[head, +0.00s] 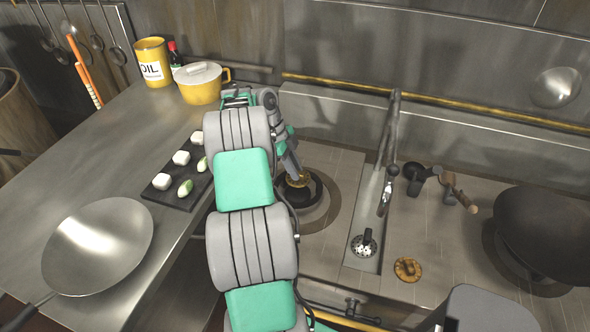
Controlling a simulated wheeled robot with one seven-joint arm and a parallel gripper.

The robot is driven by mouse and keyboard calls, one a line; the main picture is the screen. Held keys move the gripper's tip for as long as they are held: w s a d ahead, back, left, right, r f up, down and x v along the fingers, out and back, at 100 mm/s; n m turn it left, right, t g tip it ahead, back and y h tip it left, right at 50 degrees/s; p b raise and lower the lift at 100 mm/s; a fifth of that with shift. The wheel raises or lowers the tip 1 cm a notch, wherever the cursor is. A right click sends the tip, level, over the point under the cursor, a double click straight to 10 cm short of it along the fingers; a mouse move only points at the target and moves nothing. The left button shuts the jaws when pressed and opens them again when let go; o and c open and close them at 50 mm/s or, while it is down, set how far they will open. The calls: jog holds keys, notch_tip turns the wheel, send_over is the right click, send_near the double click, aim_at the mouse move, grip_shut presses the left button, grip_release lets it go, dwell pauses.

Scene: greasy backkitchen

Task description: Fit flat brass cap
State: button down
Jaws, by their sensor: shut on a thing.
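My gripper (294,177) points down at the left burner, seen from behind my arm. It is shut on a round brass cap (299,181), which is partly hidden by the gripper. The cap is at the top of the black burner (312,197). I cannot tell whether it rests on the burner or is held just above it. A second brass disc (408,269) with dark marks lies on the stove top, right of the drain channel.
A faucet (388,185) stands over the drain channel right of the burner. A dark wok (548,232) sits at the right. A steel wok (98,247), a black tray (181,182) with small pieces and a yellow pot (201,88) stand on the left counter.

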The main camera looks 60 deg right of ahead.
jog(key=shift+f, duration=0.1)
jog(key=shift+f+b, duration=1.75)
jog(key=shift+f+b, duration=1.55)
jog(key=shift+b, duration=0.2)
dwell(0.3)
jog(key=c, duration=1.2)
grip_release()
notch_tip(320, 180, up, 7)
jog(key=p, duration=0.6)
jog(key=shift+r, duration=0.15)
